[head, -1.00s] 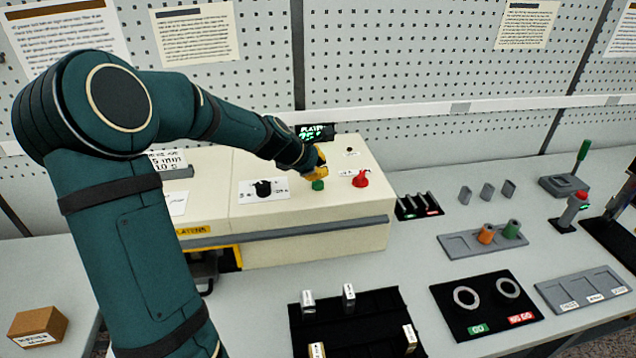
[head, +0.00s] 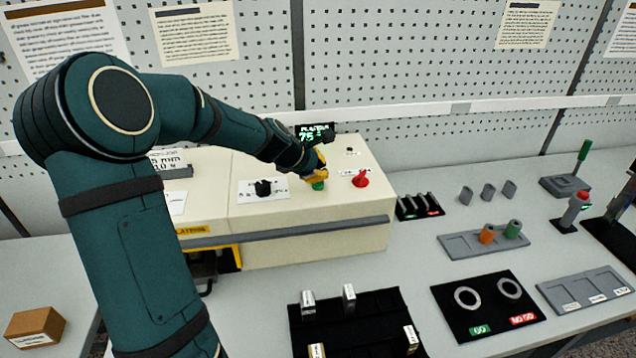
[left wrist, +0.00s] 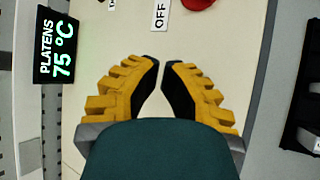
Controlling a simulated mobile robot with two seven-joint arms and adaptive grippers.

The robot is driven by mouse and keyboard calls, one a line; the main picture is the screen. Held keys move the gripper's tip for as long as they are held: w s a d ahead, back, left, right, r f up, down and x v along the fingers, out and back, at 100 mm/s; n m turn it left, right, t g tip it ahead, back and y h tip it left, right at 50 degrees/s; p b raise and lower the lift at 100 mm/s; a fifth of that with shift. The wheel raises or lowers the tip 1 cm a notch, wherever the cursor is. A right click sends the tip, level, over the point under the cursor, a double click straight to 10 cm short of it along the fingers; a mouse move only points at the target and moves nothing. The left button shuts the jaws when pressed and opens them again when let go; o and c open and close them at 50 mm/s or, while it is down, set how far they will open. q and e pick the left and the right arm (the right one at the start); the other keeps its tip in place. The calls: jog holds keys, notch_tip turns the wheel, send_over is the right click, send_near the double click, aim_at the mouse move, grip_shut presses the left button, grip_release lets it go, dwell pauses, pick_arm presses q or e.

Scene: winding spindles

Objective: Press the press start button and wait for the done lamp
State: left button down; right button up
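The cream press housing (head: 300,235) stands at the back centre. A green button (head: 318,185) sits on its top, left of a red mushroom button (head: 361,178). My left gripper (head: 318,173) is directly over the green button; contact cannot be told. The left wrist view shows its yellow fingers (left wrist: 161,66) with tips nearly together and nothing held; the green button is not visible there. My right gripper is not in view.
A black rotary knob (head: 263,188) is left of the green button. The platens display (left wrist: 56,47) reads 75 °C. A black rack (head: 418,206), a grey tray with orange and green pieces (head: 455,246) and a GO/NO GO mat (head: 470,318) lie to the right.

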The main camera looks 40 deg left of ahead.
pick_arm(q)
jog(key=shift+f+b, duration=0.4)
jog(key=shift+f, duration=0.05)
dwell(0.4)
jog(key=shift+r, duration=0.1)
jog(key=shift+r+p, duration=0.75)
jog(key=shift+r, duration=0.05)
notch_tip(320, 180, up, 5)
jog(key=p, duration=0.4)
jog(key=shift+p, duration=0.3)
jog(key=shift+s+f, duration=0.1)
dwell(0.7)
